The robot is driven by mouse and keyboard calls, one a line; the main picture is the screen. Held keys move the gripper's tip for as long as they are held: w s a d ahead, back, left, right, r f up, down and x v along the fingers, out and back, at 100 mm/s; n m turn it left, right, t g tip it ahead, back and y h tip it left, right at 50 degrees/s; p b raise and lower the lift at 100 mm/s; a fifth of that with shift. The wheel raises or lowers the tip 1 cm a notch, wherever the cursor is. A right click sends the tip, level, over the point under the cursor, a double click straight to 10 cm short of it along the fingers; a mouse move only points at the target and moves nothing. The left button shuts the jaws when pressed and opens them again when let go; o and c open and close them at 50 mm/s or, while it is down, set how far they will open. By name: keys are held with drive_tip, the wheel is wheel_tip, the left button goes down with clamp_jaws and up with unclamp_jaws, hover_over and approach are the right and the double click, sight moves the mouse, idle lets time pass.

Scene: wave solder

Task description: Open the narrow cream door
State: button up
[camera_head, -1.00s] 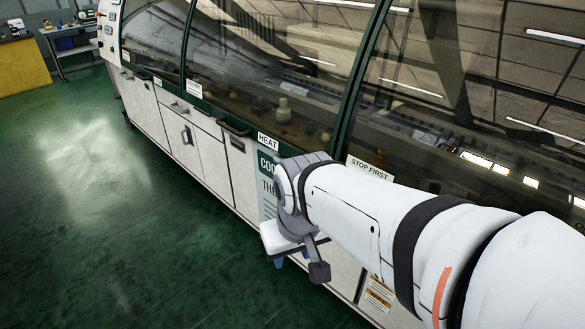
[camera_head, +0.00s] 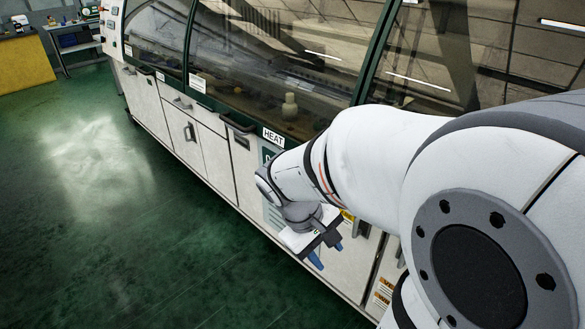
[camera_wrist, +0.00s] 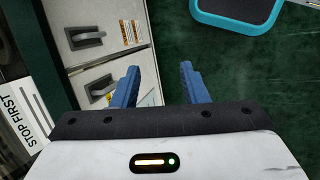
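The machine front has several cream doors and panels. A narrow cream door (camera_head: 241,175) with a dark handle (camera_head: 240,139) at its top stands left of my arm in the head view; I cannot tell for sure that it is the one named. My gripper (camera_head: 327,254) is low in front of the machine, fingers pointing down. In the wrist view my gripper (camera_wrist: 160,78) has its two blue fingers apart with nothing between them. Left of the fingers are cream panels with an upper grey handle (camera_wrist: 86,39) and a lower grey handle (camera_wrist: 102,91); the lower one is beside the left finger.
A "HEAT" label (camera_head: 273,137) is on the machine's rail, and a "STOP FIRST" label (camera_wrist: 21,116) shows in the wrist view. Dark windows (camera_head: 285,65) run above the doors. The green floor (camera_head: 130,230) left of the machine is clear. A yellow bench (camera_head: 25,62) stands far left.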

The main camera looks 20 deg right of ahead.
drive_tip(key=w+d+f+n+g+h+b, duration=0.3)
drive_tip(key=d+f+n+h, duration=0.15)
drive_tip(key=d+f, duration=0.3)
drive_tip(key=n+t+h+b, duration=0.6)
drive_tip(key=n+t+h, duration=0.25)
drive_tip(key=n, duration=0.45)
approach(353, 228)
drive_tip(key=s+x, duration=0.1)
drive_tip(key=x, duration=0.8)
drive_tip(key=w+x, duration=0.1)
drive_tip(key=x, duration=0.1)
drive_tip(key=shift+d, duration=0.1)
drive_tip(key=shift+c, duration=0.4)
clamp_jaws()
